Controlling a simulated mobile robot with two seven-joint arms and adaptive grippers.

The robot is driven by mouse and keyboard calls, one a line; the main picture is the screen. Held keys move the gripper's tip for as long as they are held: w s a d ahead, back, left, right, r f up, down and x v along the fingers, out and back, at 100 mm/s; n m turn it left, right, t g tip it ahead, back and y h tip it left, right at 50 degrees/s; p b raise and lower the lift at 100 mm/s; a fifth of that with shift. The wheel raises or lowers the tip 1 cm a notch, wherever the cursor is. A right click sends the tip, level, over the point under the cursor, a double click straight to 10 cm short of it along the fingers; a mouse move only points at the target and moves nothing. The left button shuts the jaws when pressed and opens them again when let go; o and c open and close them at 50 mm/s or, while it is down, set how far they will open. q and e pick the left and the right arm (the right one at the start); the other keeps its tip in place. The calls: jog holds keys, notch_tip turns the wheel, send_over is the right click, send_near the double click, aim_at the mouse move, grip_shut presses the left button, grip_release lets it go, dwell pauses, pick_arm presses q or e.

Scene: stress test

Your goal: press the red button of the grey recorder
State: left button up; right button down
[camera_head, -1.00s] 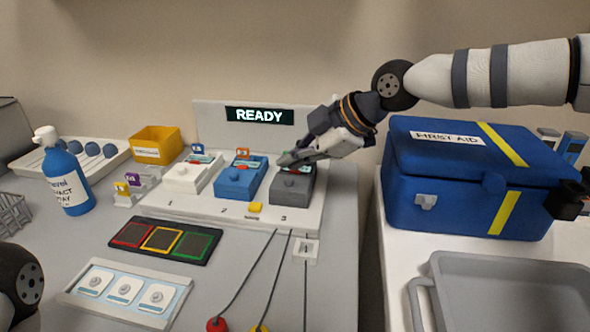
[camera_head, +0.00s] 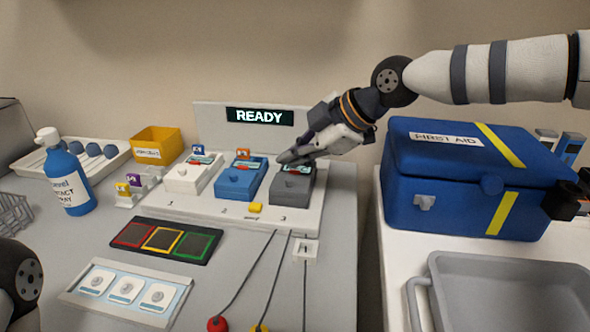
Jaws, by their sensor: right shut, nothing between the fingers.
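The grey recorder (camera_head: 291,189) is the rightmost of three box-shaped recorders on a white stand, above the number 3. A small patch of its top with a pale display and a bit of red shows just under my fingers; I cannot clearly make out the red button. My right gripper (camera_head: 284,158) is shut and empty, coming in from the right. Its fingertips are over the back part of the grey recorder's top, and in the picture they appear slightly above it. My left gripper is not in view.
A blue recorder (camera_head: 240,183) and a white recorder (camera_head: 186,178) stand left of the grey one. A panel (camera_head: 259,116) behind reads READY. A blue first aid box (camera_head: 470,190) stands right. A blue spray bottle (camera_head: 68,180) stands left.

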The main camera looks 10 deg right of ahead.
jog(key=shift+r, duration=0.25)
notch_tip(320, 180, up, 5)
jog(key=shift+r+p, duration=0.1)
jog(key=shift+p, duration=0.35)
jog(key=shift+f, duration=0.2)
dwell(0.4)
